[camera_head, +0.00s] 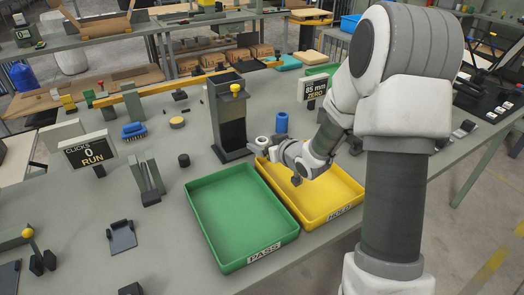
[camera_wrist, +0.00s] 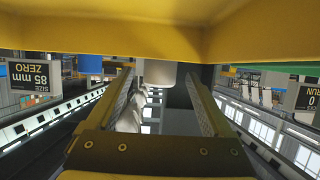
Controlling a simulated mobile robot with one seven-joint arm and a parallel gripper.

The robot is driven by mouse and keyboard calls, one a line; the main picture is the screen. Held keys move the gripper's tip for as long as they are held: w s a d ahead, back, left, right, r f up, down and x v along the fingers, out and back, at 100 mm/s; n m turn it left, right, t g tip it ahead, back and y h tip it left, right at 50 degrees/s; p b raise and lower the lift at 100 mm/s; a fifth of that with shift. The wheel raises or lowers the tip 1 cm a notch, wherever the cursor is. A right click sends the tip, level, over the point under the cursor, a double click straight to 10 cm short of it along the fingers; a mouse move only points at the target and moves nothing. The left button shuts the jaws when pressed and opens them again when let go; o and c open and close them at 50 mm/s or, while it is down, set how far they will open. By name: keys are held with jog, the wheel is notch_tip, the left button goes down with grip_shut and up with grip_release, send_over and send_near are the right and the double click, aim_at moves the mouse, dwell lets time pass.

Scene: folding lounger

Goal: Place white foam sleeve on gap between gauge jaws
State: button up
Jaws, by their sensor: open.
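A small white cylinder that looks like the foam sleeve (camera_head: 262,142) shows at the tip of my gripper (camera_head: 276,152), at the back edge of the yellow tray. In the wrist view a white piece (camera_wrist: 158,73) shows between the far ends of my fingers (camera_wrist: 160,85), with space on both sides. The fingers are apart; I cannot tell whether either touches it. A gauge display (camera_head: 313,90) reading "85 mm ZERO" stands behind my arm and also shows upside down in the wrist view (camera_wrist: 29,76). I cannot make out the gauge jaws; my arm covers that area.
A tall dark stand (camera_head: 230,122) with a yellow knob rises just behind. A blue cylinder (camera_head: 282,122) stands near. A "CLICKS 0 RUN" display (camera_head: 90,152) is at left.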

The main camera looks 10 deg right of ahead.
jog(key=shift+x, duration=0.9)
grip_shut()
jog(key=shift+r, duration=0.15)
